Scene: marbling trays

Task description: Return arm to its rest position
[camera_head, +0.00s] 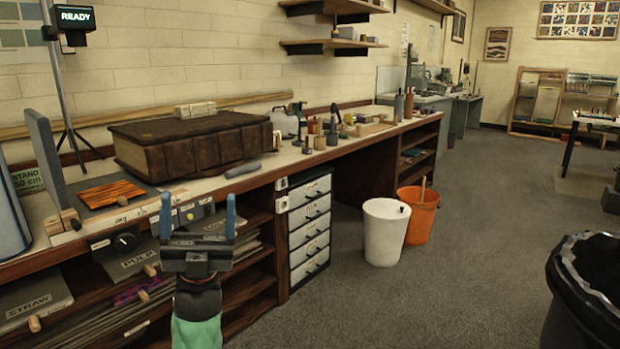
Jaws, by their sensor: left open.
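My left gripper (198,208) comes up from the lower left with its two blue fingers spread wide apart. It is open, and I see nothing between the fingers. It appears in front of the workbench's (262,179) front edge and the shelves below; its exact distance from them I cannot tell. A green sleeve shows on my left arm below the gripper. My right gripper and arm are not in view.
A large brown book (190,144) lies on the bench beside a wood-patterned sheet (110,193). A white drawer unit (309,230) stands underneath. A white bin (385,232), an orange bucket (418,214) and a black bin (588,290) stand on the floor. The middle floor is clear.

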